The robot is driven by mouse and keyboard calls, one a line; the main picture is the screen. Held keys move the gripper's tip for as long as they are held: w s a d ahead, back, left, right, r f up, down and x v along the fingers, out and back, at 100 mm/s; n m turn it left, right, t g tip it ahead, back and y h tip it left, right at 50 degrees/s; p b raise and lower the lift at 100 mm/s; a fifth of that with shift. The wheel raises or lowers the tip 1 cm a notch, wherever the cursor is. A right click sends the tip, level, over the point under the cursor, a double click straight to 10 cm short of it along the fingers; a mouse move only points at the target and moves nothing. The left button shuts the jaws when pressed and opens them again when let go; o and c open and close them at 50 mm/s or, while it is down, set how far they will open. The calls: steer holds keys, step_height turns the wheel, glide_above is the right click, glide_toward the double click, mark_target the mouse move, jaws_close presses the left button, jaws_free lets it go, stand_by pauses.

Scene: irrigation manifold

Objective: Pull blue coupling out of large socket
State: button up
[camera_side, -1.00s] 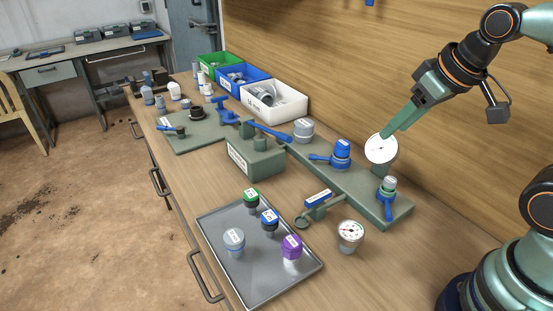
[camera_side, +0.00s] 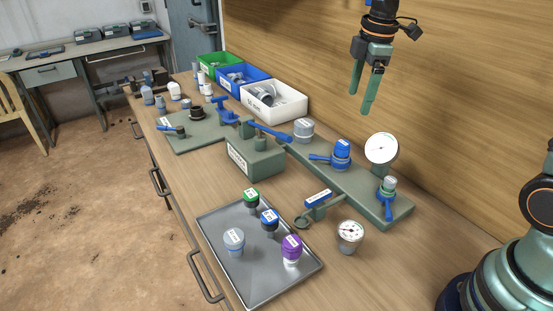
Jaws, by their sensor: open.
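A coupling with a blue top (camera_side: 342,148) stands upright in a socket on the long green manifold plate (camera_side: 375,198). A blue lever handle (camera_side: 319,158) sticks out to the left at its base. My gripper (camera_side: 361,102) hangs above the bench, pointing down, with two green fingers apart and nothing between them. In the picture it is above and slightly right of the blue coupling, well clear of it. The socket itself is mostly hidden by the coupling.
A white dial gauge (camera_side: 381,149) rises right of the coupling. A grey cap (camera_side: 303,129) and a smaller valve (camera_side: 388,190) share the plate. A metal tray (camera_side: 259,277) holds several coloured caps. A loose gauge (camera_side: 350,234) stands in front. Bins line the wall.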

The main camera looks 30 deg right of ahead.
mark_target(343, 142)
steer(key=w+f+n, duration=0.1)
steer(key=f, duration=0.4)
steer(key=w+d+f+n+g, duration=0.1)
steer(key=w+f+n, duration=0.1)
steer(key=f, duration=0.4)
steer(key=w+d+f+n, duration=0.1)
steer(key=f+n, duration=0.1)
steer(key=f, duration=0.4)
steer(key=shift+w+d+g, duration=0.25)
steer(key=shift+w+g, duration=0.05)
steer(key=shift+w, duration=0.1)
jaws_close()
steer(key=shift+r, duration=0.1)
steer(key=shift+r, duration=0.1)
steer(key=shift+r, duration=0.35)
steer(key=shift+r, duration=2.55)
